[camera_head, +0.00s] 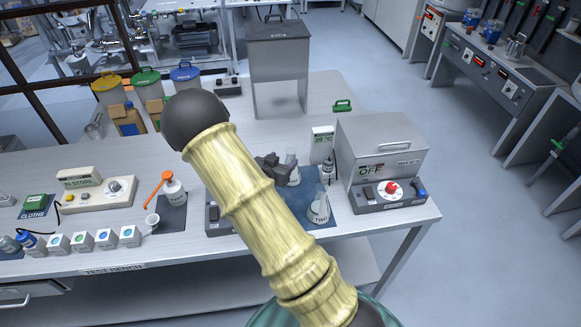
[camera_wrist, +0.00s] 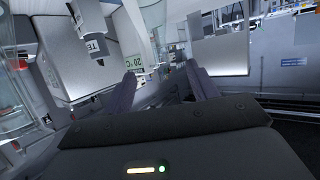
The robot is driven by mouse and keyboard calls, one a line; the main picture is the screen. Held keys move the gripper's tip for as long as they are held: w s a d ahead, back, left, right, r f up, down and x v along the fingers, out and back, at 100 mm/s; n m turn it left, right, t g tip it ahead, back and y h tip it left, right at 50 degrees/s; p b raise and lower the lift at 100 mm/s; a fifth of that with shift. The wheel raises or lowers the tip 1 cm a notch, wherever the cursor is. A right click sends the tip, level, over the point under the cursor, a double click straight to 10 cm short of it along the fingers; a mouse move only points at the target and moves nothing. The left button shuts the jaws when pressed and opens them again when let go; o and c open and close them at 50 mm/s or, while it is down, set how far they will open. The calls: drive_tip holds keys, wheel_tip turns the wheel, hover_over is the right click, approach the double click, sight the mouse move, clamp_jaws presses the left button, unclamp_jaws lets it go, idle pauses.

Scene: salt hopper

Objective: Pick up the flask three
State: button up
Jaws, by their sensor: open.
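A clear conical flask (camera_head: 293,175) stands on the blue mat (camera_head: 285,205) on the test bench, partly behind my gripper. I cannot read a label on it. A second conical flask marked TWO (camera_head: 319,210) stands on the mat's front right part. No flask readable as three shows. My gripper (camera_head: 275,164) is open, close to the first flask. I cannot tell whether it touches that flask. In the wrist view, its dark fingers (camera_wrist: 163,82) are apart, and I cannot make out a flask clearly held between them.
A green 20 °C display (camera_head: 322,144) stands behind the mat. A grey lidded unit reading OFF (camera_head: 382,150) is to the right. A bottle with an orange nozzle (camera_head: 173,190) and a small white cup (camera_head: 152,222) are to the left. The back middle bench is fairly clear.

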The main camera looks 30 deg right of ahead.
sight(288, 155)
drive_tip(key=shift+p+x, duration=0.4)
drive_tip(key=shift+x, duration=1.55)
drive_tip(key=shift+d, duration=0.1)
drive_tip(key=shift+w+d+f+p, duration=0.15)
drive_tip(key=shift+d+p, duration=0.1)
drive_tip(key=shift+p, duration=0.2)
drive_tip(key=shift+f+p+x, duration=0.25)
drive_tip(key=shift+p+x, duration=0.8)
drive_tip(key=shift+x, duration=1.15)
drive_tip(key=shift+a, duration=0.1)
clamp_jaws()
